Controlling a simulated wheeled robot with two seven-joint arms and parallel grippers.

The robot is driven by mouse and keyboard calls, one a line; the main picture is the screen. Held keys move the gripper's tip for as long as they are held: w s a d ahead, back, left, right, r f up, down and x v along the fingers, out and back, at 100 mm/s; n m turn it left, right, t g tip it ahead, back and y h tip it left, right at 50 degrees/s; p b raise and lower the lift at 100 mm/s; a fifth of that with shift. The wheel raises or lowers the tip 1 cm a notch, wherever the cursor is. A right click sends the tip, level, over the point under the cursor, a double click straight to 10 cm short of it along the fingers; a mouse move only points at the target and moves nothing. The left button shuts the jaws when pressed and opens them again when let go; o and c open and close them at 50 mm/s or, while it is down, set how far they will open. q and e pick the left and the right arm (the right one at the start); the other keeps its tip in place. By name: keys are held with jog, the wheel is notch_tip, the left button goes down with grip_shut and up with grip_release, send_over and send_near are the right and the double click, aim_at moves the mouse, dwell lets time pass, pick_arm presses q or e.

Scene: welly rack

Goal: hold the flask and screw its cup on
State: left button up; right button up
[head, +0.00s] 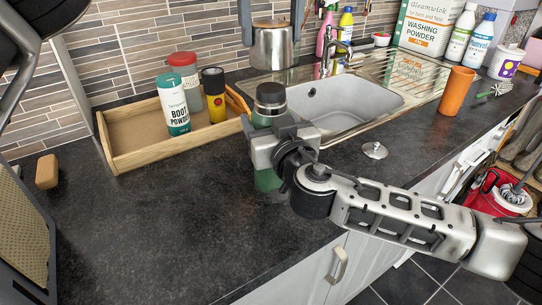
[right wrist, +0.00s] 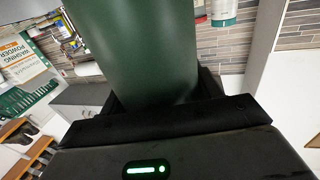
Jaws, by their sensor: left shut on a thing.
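The green flask (head: 267,180) stands upright on the dark worktop in front of the sink, with a dark top and a pale rim. In the right wrist view a large dark green cylinder, which looks like the flask (right wrist: 145,50), fills the space just beyond my right gripper (right wrist: 160,98). Whether the right fingers touch it cannot be told. I cannot pick out a separate cup with certainty.
A wooden tray (head: 120,153) holding boot powder (head: 173,105) and other containers stands behind the flask. The sink (head: 340,105) is right of it, with a small metal lid (head: 375,150) near its front edge. An orange tumbler (head: 457,92) stands farther right.

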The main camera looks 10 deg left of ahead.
jog(key=c, duration=0.7)
pick_arm(q)
send_over(272, 88)
jog(key=shift+f, duration=2.45)
pick_arm(e)
jog(key=shift+o, duration=0.2)
pick_arm(q)
jog(key=shift+f, duration=0.1)
jog(key=shift+f, duration=0.75)
jog(key=shift+f, duration=0.6)
